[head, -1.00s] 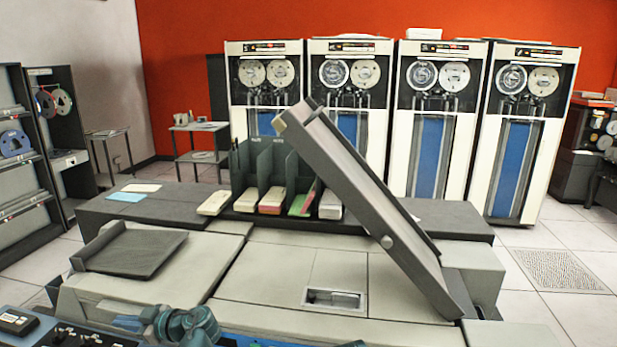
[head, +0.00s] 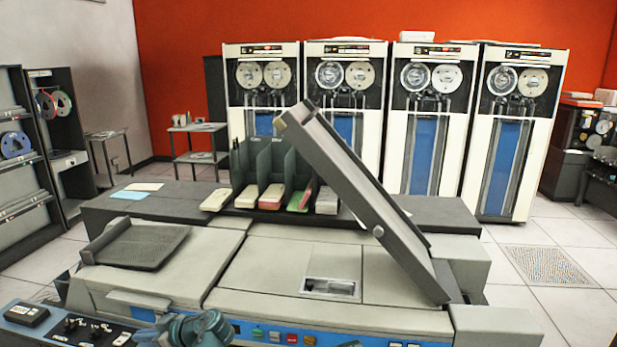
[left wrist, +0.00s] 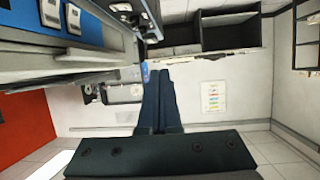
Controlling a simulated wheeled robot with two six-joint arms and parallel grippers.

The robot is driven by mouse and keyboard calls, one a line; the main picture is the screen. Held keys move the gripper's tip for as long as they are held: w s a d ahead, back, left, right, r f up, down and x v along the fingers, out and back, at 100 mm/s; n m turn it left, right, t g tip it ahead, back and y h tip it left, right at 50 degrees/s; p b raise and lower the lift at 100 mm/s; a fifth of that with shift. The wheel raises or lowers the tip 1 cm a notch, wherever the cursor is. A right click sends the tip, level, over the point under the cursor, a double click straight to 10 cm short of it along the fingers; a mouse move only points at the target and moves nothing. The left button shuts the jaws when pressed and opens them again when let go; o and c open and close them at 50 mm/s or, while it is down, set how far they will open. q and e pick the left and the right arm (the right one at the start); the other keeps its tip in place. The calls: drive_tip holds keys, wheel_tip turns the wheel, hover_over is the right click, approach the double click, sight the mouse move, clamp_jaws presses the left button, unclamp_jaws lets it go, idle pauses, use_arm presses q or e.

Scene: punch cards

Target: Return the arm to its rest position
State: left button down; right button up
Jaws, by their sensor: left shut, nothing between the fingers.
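My left gripper (head: 185,330) shows at the bottom edge of the head view, in front of the card machine (head: 160,277), cut off by the picture's edge. In the left wrist view its two dark blue fingers (left wrist: 160,85) are together, with nothing between them. They point away from the machine parts at upper left, toward a pale wall. My right gripper is not in view.
The card machine has a dark tray (head: 135,246) and a tilted dark chute (head: 365,205). Card stacks (head: 272,196) stand in the dark rack behind. A control panel (head: 70,328) is at lower left. Tape cabinets (head: 350,120) line the red wall. Floor is free at right.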

use_arm(q)
drive_tip(key=s+d+f+m+h+p, duration=0.1)
drive_tip(key=d+m, duration=0.5)
drive_tip(key=d, duration=0.6)
drive_tip(key=s+d+f+m+g+h+p, duration=0.1)
drive_tip(key=s+d+f+m+h+p, duration=0.1)
drive_tip(key=s+d+f+m+h, duration=0.2)
drive_tip(key=s+d+f+m+g+h+p, duration=0.1)
drive_tip(key=d+m+h, duration=0.6)
drive_tip(key=d, duration=1.4)
drive_tip(key=s+f+m+p, duration=0.1)
drive_tip(key=s+m, duration=0.1)
drive_tip(key=shift+s+f+m, duration=0.3)
drive_tip(key=shift+s+f, duration=0.05)
drive_tip(key=shift+s, duration=0.05)
drive_tip(key=shift+d, duration=0.1)
